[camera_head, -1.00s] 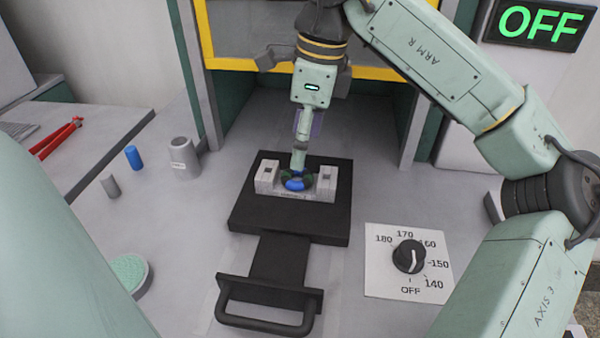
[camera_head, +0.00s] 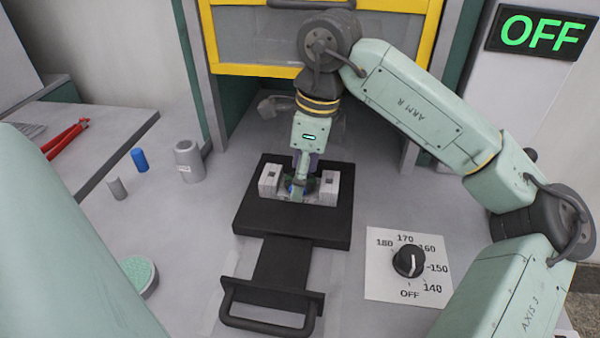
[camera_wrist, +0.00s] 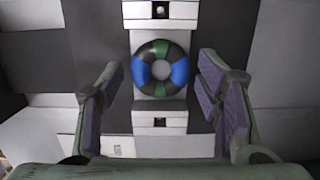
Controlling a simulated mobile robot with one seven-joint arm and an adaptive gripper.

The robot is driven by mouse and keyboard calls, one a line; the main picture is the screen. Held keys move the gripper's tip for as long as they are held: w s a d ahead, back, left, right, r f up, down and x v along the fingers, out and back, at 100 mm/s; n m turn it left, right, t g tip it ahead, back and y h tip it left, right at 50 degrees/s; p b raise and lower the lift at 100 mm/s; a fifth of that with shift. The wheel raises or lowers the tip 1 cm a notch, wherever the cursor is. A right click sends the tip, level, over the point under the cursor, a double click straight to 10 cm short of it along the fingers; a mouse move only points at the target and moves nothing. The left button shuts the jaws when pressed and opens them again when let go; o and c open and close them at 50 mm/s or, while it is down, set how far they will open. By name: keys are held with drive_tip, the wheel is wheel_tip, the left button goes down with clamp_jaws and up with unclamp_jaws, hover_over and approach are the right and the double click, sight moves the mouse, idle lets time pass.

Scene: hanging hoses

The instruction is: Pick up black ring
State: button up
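The only ring (camera_wrist: 180,72) I see is banded black, blue and green. In the wrist view it lies flat on a pale fixture (camera_wrist: 160,14), between two blocks with square holes. In the head view the fixture (camera_head: 329,187) sits on a black plate (camera_head: 290,226), and the ring is mostly hidden by my gripper (camera_head: 299,184). In the wrist view my gripper (camera_wrist: 160,84) is open and empty. Its purple-padded fingers are spread to the left and right of the ring, apart from it. Their height above the ring is hard to tell.
A black handle (camera_head: 268,318) sticks out in front of the plate. A dial (camera_head: 409,260) is at the right. A grey cup (camera_head: 187,160), a blue cylinder (camera_head: 139,159) and a grey cylinder (camera_head: 116,188) stand at the left. A yellow-framed door (camera_head: 262,70) is raised behind.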

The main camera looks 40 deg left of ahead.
drive_tip(key=c, duration=0.8)
drive_tip(key=shift+r, duration=0.15)
